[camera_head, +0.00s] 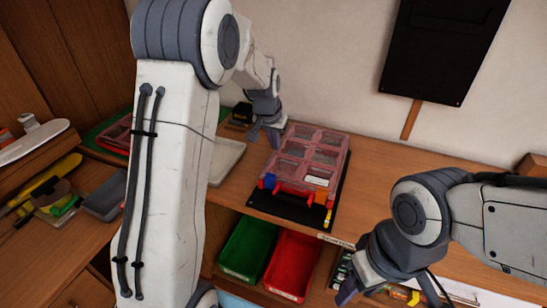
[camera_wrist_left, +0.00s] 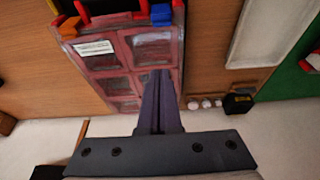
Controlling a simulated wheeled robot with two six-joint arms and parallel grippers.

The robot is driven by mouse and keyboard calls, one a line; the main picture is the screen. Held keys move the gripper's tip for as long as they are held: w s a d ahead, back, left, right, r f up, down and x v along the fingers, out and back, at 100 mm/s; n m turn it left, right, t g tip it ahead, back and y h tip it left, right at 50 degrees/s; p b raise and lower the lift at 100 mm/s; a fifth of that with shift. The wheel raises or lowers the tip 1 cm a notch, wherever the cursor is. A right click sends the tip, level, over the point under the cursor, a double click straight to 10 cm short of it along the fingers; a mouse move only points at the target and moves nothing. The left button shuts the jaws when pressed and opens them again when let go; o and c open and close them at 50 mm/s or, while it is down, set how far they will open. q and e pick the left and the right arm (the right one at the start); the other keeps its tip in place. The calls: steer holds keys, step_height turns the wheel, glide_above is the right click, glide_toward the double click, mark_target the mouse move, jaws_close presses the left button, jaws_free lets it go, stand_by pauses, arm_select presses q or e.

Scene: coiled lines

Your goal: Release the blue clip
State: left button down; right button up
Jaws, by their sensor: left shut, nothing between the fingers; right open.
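The reddish see-through case (camera_head: 312,152) with several compartments lies on a black mat (camera_head: 284,207) on the bench. The blue clip (camera_head: 269,181) is at the front left corner of the case; it also shows at the top of the left wrist view (camera_wrist_left: 161,14). I cannot tell whether it is latched. An orange clip (camera_head: 321,195) is at the front right corner, with a red handle (camera_head: 293,192) between them. My left gripper (camera_head: 266,137) is shut and empty by the back left of the case, its fingers (camera_wrist_left: 160,76) apart from the blue clip. My right gripper (camera_head: 388,296) is open and empty, low at the right.
A pale tray (camera_head: 226,160) lies left of the case, and a small black box (camera_head: 242,114) stands behind the tray. A green bin (camera_head: 248,248) and a red bin (camera_head: 292,264) sit below the bench front. Bench right of the case is mostly clear.

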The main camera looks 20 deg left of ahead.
mark_target(273, 172)
arm_select(q)
steer(key=shift+w+a, duration=0.25)
steer(key=shift+a, duration=0.2)
steer(key=shift+f, duration=0.15)
steer(key=p+x, duration=0.3)
steer(key=x, duration=0.7)
steer(key=shift+s, duration=0.1)
steer(key=shift+s+p, duration=0.5)
steer(key=shift+s, duration=0.75)
steer(key=shift+s+a, duration=0.1)
steer(key=shift+s, duration=0.6)
